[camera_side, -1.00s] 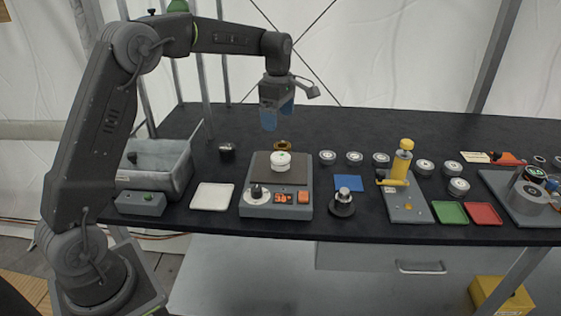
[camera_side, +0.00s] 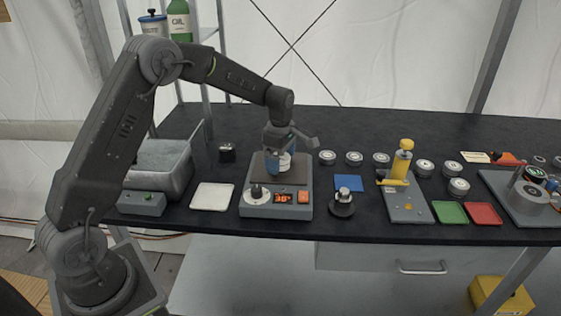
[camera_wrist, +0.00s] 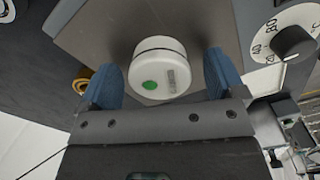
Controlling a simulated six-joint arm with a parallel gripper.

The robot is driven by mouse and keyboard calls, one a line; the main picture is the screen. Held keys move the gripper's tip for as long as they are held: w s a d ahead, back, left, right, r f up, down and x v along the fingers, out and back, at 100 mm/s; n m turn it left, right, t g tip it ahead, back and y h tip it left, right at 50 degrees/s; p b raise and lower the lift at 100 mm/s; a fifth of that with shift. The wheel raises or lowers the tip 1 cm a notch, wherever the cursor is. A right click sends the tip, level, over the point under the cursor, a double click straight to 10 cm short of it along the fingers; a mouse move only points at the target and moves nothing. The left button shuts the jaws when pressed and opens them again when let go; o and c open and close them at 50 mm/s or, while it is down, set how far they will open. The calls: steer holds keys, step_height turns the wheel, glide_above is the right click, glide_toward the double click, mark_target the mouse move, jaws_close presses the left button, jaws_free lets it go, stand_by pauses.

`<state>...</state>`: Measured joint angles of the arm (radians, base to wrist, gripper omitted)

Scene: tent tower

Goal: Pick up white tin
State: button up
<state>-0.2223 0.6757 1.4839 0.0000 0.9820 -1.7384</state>
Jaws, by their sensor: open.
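The white tin (camera_wrist: 158,70) is round with a green dot and a small grey label on its lid. It sits on the dark plate of the grey heater unit (camera_side: 277,206). In the wrist view it lies between the two blue fingers of my gripper (camera_wrist: 165,82), with a gap visible on each side. In the side view my gripper (camera_side: 279,163) points down over the plate and mostly hides the tin (camera_side: 290,156). My gripper is open.
A white square tray (camera_side: 212,197) lies left of the heater, with a grey bin (camera_side: 160,165) beyond it. A dark knobbed object (camera_side: 342,205) and a blue pad (camera_side: 348,183) are at its right. Several tins stand further right, near a yellow-handled press (camera_side: 400,170).

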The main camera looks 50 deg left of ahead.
steer(key=shift+c, duration=0.5)
steer(key=c, duration=1)
steer(key=shift+r, duration=0.1)
